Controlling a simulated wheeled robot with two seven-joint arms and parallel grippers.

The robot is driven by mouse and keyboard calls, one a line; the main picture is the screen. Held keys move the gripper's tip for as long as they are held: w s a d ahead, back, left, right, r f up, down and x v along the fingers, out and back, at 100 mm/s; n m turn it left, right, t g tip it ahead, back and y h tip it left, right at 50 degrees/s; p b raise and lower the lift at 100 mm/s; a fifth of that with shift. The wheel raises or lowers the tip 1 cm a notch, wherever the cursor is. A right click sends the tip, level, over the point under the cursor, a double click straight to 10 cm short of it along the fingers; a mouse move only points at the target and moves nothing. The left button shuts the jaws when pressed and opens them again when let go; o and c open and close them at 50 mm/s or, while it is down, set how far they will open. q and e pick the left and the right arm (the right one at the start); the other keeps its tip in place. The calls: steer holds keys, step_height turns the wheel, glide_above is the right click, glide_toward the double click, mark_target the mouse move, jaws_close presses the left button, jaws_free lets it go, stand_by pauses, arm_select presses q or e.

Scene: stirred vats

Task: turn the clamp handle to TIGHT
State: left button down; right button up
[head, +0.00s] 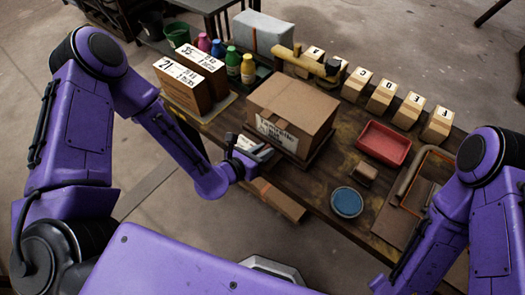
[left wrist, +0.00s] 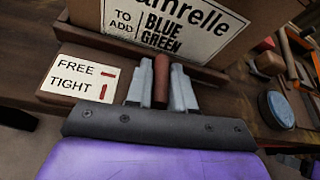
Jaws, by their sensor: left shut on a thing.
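The clamp handle (left wrist: 161,82) is a short reddish-brown bar below the cardboard box's label. My left gripper (left wrist: 161,92) is shut on it, with one grey finger on each side. In the left wrist view the handle stands upright, lined up like the red mark beside TIGHT. The white plate (left wrist: 78,80) reads FREE with a flat red mark and TIGHT with an upright one. In the head view my left gripper (head: 258,150) is at the bench's near edge, in front of the box (head: 292,108), and hides the handle. My right gripper is out of view.
On the bench, a red tray (head: 384,143) and a blue round dish (head: 346,202) lie right of the box. Two labelled cartons (head: 185,82) and coloured bottles stand to the left.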

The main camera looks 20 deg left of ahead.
arm_select(q)
steer(key=shift+w+r, duration=0.1)
steer(key=shift+w, duration=0.05)
steer(key=c, duration=1)
jaws_free()
steer(key=shift+c, duration=0.2)
steer(key=shift+a, duration=0.1)
steer(key=shift+s+a, duration=0.15)
steer(key=shift+s, duration=0.25)
steer(key=p+v, duration=0.3)
steer(key=v, duration=0.6)
steer(key=shift+s+a+r, duration=0.2)
steer(key=shift+s+r, duration=0.05)
